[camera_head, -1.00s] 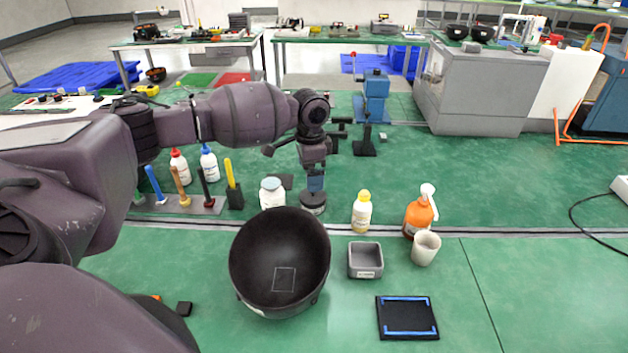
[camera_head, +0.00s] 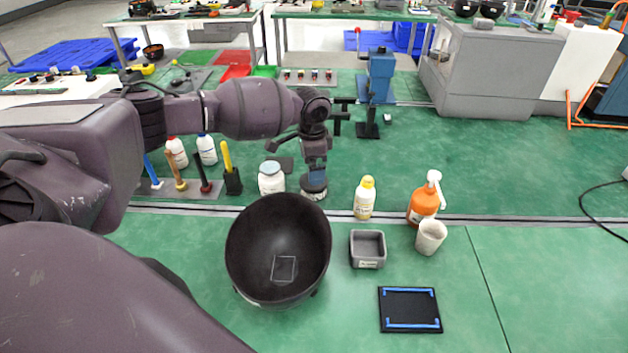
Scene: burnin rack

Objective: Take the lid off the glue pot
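A small round pot with a dark top and a pale lower edge (camera_head: 314,194) stands behind the large black bowl. I take it for the glue pot. My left gripper (camera_head: 316,178) points straight down over this pot, with its blue fingers at the dark top. The wrist and the small size hide whether the fingers close on the lid. The pot looks upright and on the table. A white jar with a grey-blue lid (camera_head: 271,179) stands just left of it. My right gripper is not in view.
The black bowl (camera_head: 278,235) stands in front of the pot. A yellow-capped bottle (camera_head: 364,198), orange pump bottle (camera_head: 423,203), pale cup (camera_head: 431,237), grey square bin (camera_head: 367,249) and black mat (camera_head: 409,309) are to the right. A tool holder (camera_head: 190,189) stands left.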

